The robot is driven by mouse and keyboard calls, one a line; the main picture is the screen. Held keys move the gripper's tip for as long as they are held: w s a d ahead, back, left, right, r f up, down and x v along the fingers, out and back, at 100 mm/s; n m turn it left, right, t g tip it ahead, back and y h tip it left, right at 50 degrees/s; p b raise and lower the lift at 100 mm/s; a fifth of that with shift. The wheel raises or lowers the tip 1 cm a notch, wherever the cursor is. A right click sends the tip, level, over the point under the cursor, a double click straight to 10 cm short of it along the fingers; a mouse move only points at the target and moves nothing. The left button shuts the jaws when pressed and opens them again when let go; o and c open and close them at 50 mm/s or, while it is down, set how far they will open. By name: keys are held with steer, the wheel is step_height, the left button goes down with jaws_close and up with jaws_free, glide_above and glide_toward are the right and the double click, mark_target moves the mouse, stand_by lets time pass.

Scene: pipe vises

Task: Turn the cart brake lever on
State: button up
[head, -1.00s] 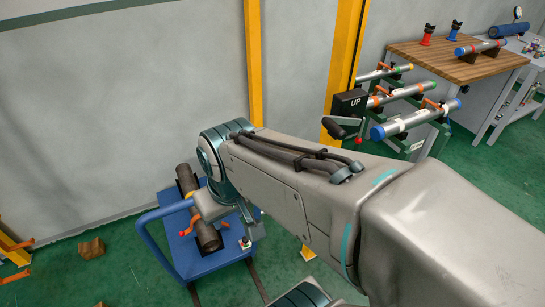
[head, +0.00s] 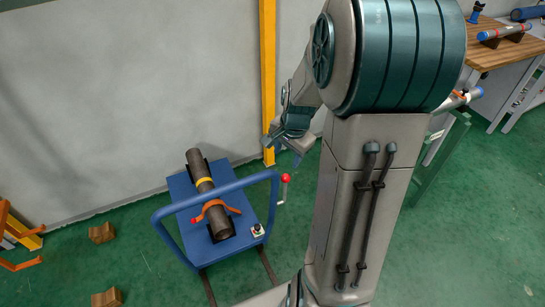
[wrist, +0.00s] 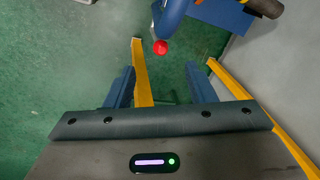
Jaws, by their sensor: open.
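The blue cart (head: 182,187) stands by the wall with its curved blue handle rail facing me. The brake lever (head: 285,178) shows as a red ball knob on a thin grey stem at the right end of the handle rail, with the stem hanging below the knob. In the wrist view the red knob (wrist: 160,47) lies ahead of the fingertips, next to the blue rail. My gripper (head: 287,150) is above and close to the knob in the head view, partly behind my arm. In the wrist view its two blue fingers (wrist: 160,85) are apart with nothing held.
A small box with a red button (head: 258,231) sits at the cart's corner. A yellow post (head: 267,80) stands at the wall. Wooden blocks (head: 102,233) lie on the green floor.

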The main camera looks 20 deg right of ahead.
mark_target(287, 175)
steer(key=w+f, duration=0.1)
steer(key=f, duration=0.4)
steer(key=w+d+f+m, duration=0.1)
steer(key=f, duration=0.5)
steer(key=w+d+f+m, duration=0.1)
steer(key=w+f, duration=0.1)
steer(key=f, duration=0.3)
steer(key=shift+f+p, duration=0.2)
steer(key=shift+p, duration=0.15)
